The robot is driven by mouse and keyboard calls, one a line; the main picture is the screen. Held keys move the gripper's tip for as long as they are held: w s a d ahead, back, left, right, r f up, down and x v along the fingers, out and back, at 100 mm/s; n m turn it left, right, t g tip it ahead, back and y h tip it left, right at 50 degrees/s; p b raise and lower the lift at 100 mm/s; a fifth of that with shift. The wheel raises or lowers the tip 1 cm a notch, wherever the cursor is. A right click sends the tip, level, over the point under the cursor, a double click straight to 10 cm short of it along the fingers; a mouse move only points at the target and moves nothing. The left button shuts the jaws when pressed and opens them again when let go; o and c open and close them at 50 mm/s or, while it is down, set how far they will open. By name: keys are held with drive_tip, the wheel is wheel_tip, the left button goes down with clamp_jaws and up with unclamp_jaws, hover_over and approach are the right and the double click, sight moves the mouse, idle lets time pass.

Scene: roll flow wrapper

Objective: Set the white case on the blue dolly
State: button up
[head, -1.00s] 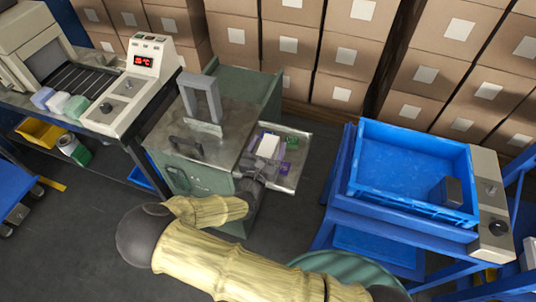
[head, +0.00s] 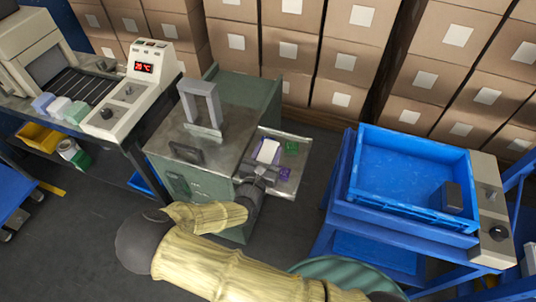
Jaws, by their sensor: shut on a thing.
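The white case (head: 268,151) is at the small metal tray (head: 291,186) on the right side of the green machine, with purple showing around it. My gripper (head: 263,172) is shut on the white case's near end. Whether the case touches the tray is too small to tell. The blue dolly (head: 10,192) stands on the floor at the left edge, partly cut off, with its casters showing. Its visible top is bare.
Purple (head: 285,171) and green (head: 291,147) pieces lie on the tray. The green machine (head: 205,185) has an upright grey handle frame. A table with a conveyor unit (head: 120,95) stands left, a blue tray (head: 410,180) right. Dark floor (head: 75,240) is open in front.

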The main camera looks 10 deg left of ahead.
drive_tip(key=shift+r+p, duration=1.45)
drive_tip(key=shift+p, duration=0.1)
drive_tip(key=s+a+p, duration=0.1)
drive_tip(key=s+p, duration=0.3)
drive_tip(key=s, duration=1.4)
drive_tip(key=shift+a+r, duration=0.25)
drive_tip(key=shift+w, duration=0.15)
drive_tip(key=shift+w+d, duration=0.15)
drive_tip(key=shift+d, duration=0.1)
